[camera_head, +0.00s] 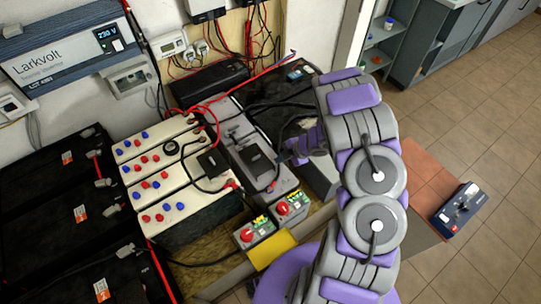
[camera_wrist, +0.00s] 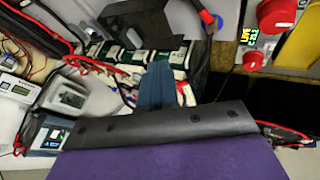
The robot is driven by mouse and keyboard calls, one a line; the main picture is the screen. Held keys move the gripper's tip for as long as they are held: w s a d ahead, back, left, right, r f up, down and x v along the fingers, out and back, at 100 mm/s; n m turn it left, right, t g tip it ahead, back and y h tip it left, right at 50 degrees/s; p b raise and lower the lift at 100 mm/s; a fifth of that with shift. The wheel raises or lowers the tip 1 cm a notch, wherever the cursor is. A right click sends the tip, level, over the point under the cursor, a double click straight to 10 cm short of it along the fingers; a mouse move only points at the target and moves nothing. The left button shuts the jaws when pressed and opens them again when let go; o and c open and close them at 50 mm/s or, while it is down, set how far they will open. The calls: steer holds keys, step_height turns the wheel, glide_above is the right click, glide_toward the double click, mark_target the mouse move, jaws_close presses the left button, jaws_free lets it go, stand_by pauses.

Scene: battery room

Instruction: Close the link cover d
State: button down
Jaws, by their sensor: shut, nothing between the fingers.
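I cannot read which part is link cover d. A black cover (camera_head: 259,162) stands raised on the grey battery row in the head view. A second black cover (camera_head: 212,162) sits on the cream batteries. A black cover-like piece (camera_wrist: 138,22) also shows at the top of the wrist view, but I cannot match it to one of these. My gripper (camera_wrist: 157,85) is shut and empty, with its dark blue fingers below that piece in the picture. In the head view my gripper (camera_head: 290,150) is beside the grey row's right side, partly hidden by my arm.
Red and black cables cross the batteries. Two boxes with red knobs (camera_head: 246,235) stand at the front near a yellow plate (camera_head: 270,250). Black batteries (camera_head: 60,195) fill the left. A blue-grey device (camera_head: 459,209) is on the floor mat at right; tiled floor beyond is clear.

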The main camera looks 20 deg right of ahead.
mark_target(256, 161)
steer(key=b+x, duration=0.1)
steer(key=x, duration=0.8)
steer(key=shift+w+a+f+b, duration=0.1)
steer(key=shift+a+f+b, duration=0.1)
steer(key=shift+f+b, duration=0.15)
steer(key=shift+w+a+r, duration=0.1)
steer(key=shift+w+a, duration=0.05)
steer(key=shift+w, duration=0.4)
steer(key=shift+w+a+r, duration=0.1)
steer(key=shift+w+a, duration=0.05)
steer(key=shift+w, duration=0.45)
steer(key=shift+w+a, duration=0.2)
steer(key=shift+w, duration=0.45)
steer(key=shift+w+r, duration=0.1)
